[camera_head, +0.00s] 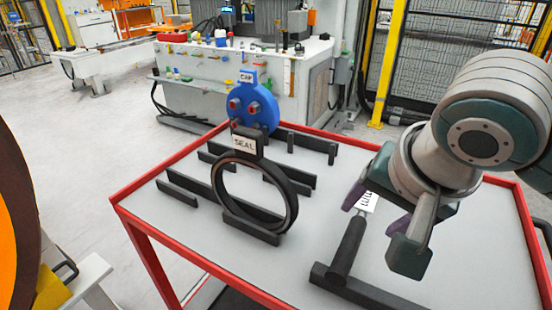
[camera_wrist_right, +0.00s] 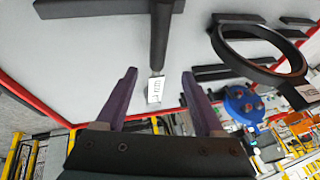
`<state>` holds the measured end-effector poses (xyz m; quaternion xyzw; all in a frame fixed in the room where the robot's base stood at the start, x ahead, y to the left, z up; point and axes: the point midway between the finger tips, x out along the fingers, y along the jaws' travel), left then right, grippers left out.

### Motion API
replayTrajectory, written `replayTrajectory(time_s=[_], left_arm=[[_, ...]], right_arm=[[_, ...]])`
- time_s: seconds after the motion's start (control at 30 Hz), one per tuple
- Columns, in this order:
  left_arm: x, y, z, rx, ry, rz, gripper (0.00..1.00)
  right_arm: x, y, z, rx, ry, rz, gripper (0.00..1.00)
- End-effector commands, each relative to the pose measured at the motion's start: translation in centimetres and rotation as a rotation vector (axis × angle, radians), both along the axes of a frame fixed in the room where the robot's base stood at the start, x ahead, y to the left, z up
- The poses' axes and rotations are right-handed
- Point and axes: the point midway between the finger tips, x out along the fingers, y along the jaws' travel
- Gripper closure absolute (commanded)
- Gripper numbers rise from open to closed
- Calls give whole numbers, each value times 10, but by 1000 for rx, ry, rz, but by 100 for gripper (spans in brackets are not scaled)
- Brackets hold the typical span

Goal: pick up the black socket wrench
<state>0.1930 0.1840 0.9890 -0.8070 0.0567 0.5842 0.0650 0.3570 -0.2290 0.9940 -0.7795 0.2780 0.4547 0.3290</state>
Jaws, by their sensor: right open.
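The black socket wrench (camera_head: 347,246) is a dark bar with a white label (camera_head: 367,202) at its far end, on the grey top of the red-edged cart. Its near end meets a dark crossbar (camera_head: 360,292); I cannot tell whether that is part of it or a support. My right gripper (camera_head: 378,208) is open at the labelled end. In the right wrist view the wrench (camera_wrist_right: 159,42) points toward the open purple fingers (camera_wrist_right: 158,76), and the label lies between them. No grip on it shows. My left gripper is not in view.
A black seal ring (camera_head: 287,205) labelled SEAL and a blue cap (camera_head: 255,105) labelled CAP stand among dark support bars left of the wrench. The cart (camera_head: 165,178) has a raised red rim. A white workbench (camera_head: 225,75) stands behind it.

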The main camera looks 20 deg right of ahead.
Motion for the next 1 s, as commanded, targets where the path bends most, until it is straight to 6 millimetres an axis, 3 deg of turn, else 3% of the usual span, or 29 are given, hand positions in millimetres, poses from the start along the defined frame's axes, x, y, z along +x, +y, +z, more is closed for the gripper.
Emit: replayTrajectory(time_s=[0.2, 0.37, 0.7, 1.0], left_arm=[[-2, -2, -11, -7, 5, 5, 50], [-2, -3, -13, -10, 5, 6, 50], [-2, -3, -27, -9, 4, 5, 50], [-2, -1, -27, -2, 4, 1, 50]], right_arm=[[15, -5, -30, -2, 0, -3, 30], [20, -7, -40, -1, 0, -2, 30], [40, -16, -80, -1, 0, -1, 30], [42, -16, -83, -1, 0, 1, 30]])
